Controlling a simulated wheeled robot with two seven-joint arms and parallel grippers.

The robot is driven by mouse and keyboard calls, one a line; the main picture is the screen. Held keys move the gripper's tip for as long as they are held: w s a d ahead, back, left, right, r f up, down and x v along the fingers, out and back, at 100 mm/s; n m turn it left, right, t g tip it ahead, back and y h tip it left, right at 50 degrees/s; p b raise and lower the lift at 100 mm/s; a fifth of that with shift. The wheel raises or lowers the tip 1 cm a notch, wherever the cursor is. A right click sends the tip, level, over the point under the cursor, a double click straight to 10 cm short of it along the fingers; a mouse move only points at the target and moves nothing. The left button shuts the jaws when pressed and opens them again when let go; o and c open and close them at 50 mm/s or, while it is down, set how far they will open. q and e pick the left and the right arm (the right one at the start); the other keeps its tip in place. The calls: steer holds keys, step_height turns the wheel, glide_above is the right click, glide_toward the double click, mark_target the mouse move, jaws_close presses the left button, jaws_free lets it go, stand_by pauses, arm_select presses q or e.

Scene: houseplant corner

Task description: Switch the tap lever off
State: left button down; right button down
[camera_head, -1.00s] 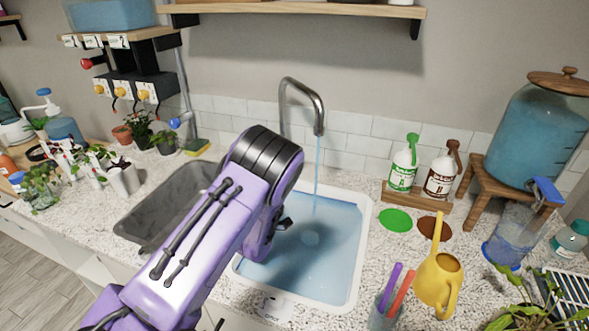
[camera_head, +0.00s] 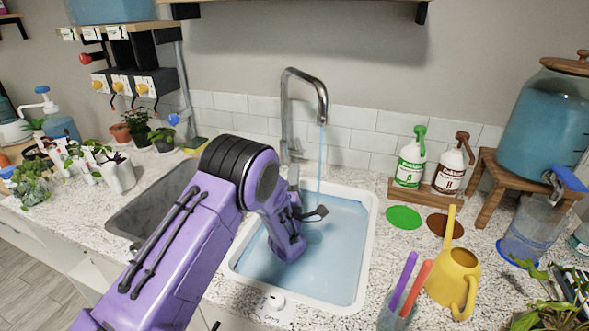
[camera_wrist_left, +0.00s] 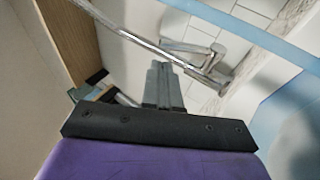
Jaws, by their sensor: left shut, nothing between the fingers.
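The metal tap (camera_head: 287,110) stands behind the basin, and a thin water stream (camera_head: 320,160) falls from its spout. The tap lever (camera_head: 297,151) is a small part low on the tap's right side. The wrist view shows the tap's pipe (camera_wrist_left: 140,38) crossing diagonally, with the lever and body (camera_wrist_left: 192,47) beyond my fingers. My left gripper (camera_head: 293,172) is over the back left of the basin, just in front of and below the lever. Its fingers are shut and empty, pointing towards the tap (camera_wrist_left: 163,68). I cannot tell whether they touch it.
The white basin (camera_head: 368,240) holds water; a grey basin (camera_head: 135,222) lies to its left. Soap bottles (camera_head: 411,165) stand on a wooden stand at the right. A yellow watering can (camera_head: 455,280) and a cup of markers (camera_head: 397,312) are at the front right.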

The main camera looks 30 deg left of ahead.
mark_target(297, 143)
arm_select(q)
steer(key=p+x, duration=0.1)
steer(key=x, duration=0.5)
steer(key=shift+a+r+p, duration=0.1)
steer(key=shift+r+p, duration=0.05)
steer(key=shift+p, duration=0.2)
steer(key=shift+w+a+r, duration=0.15)
steer(key=shift+w+a, duration=0.05)
steer(key=shift+w, duration=0.25)
